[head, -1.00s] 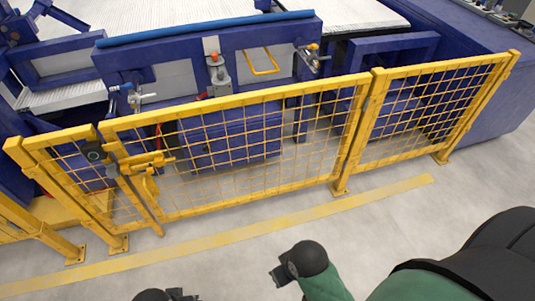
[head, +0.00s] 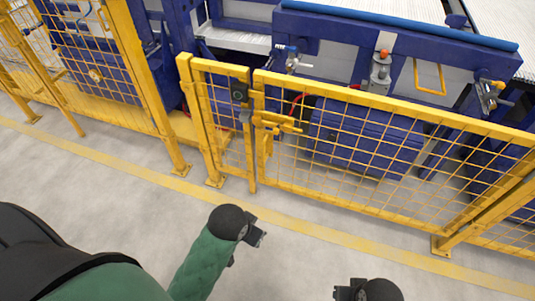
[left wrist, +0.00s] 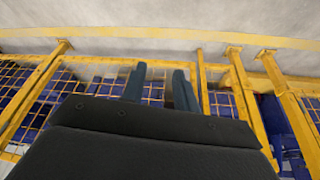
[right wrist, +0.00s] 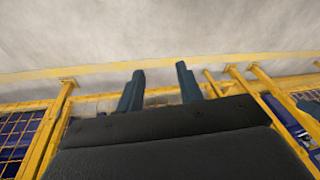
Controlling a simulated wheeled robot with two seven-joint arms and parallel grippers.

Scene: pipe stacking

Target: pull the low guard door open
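The low guard door (head: 380,155) is a yellow frame with wire mesh in the middle of the head view. It looks shut, in line with the fence. My left gripper (head: 256,237) is in front of the fence, above the floor and apart from the door. Its two fingers (left wrist: 158,85) stand apart with nothing between them. My right gripper (head: 345,292) is at the bottom edge of the head view. Its fingers (right wrist: 160,85) are apart and empty.
A taller yellow mesh fence (head: 110,90) stands at the left. Blue machinery (head: 370,135) with a red-topped button post (head: 381,68) is behind the door. A yellow line (head: 110,162) runs along the floor. The grey floor (head: 150,215) before the fence is clear.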

